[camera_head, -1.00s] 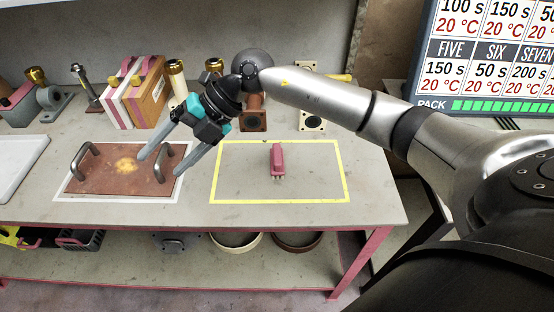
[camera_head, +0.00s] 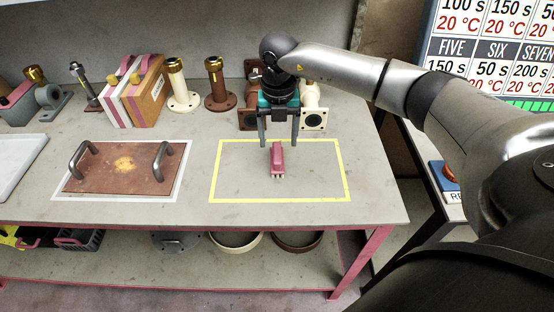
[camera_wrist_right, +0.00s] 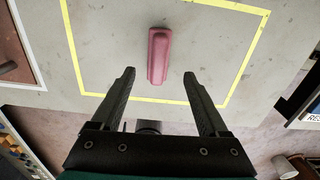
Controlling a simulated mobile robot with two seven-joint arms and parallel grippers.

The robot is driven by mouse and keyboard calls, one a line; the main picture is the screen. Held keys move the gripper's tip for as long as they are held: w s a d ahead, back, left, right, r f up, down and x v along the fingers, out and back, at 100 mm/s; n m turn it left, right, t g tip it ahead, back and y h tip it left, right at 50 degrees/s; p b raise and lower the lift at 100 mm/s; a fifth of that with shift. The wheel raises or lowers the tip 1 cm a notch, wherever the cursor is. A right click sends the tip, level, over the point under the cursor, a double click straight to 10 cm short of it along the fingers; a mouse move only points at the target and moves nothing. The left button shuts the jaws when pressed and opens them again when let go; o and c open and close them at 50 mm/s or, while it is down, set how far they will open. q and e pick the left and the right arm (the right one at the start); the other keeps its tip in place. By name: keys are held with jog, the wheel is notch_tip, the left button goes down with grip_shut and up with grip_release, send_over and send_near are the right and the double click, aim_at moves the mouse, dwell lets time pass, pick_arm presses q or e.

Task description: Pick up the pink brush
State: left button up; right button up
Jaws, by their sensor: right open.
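The pink brush (camera_head: 277,159) lies on the grey table inside the yellow outlined rectangle (camera_head: 213,180), with small prongs at its near end. In the right wrist view the brush (camera_wrist_right: 159,55) lies ahead of the fingertips, roughly midway between their lines. My right gripper (camera_head: 279,144) is open and empty above the far part of the rectangle, its two fingers straddling the brush's far end in the picture. It also shows in the right wrist view (camera_wrist_right: 158,75), apart from the brush. My left gripper is not in view.
Pipe pieces with flanges (camera_head: 216,85) stand along the back, some behind my gripper. A brown plate with two handles (camera_head: 122,168) lies to the left in a white outline. A white tray (camera_head: 18,160) is at the far left. The rectangle is otherwise clear.

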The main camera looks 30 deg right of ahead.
aim_at(277, 151)
notch_tip(277, 151, down, 7)
jog(key=shift+w+r+b, duration=0.1)
jog(key=shift+w+b, duration=0.05)
jog(key=shift+b, duration=0.25)
grip_shut()
dwell(0.6)
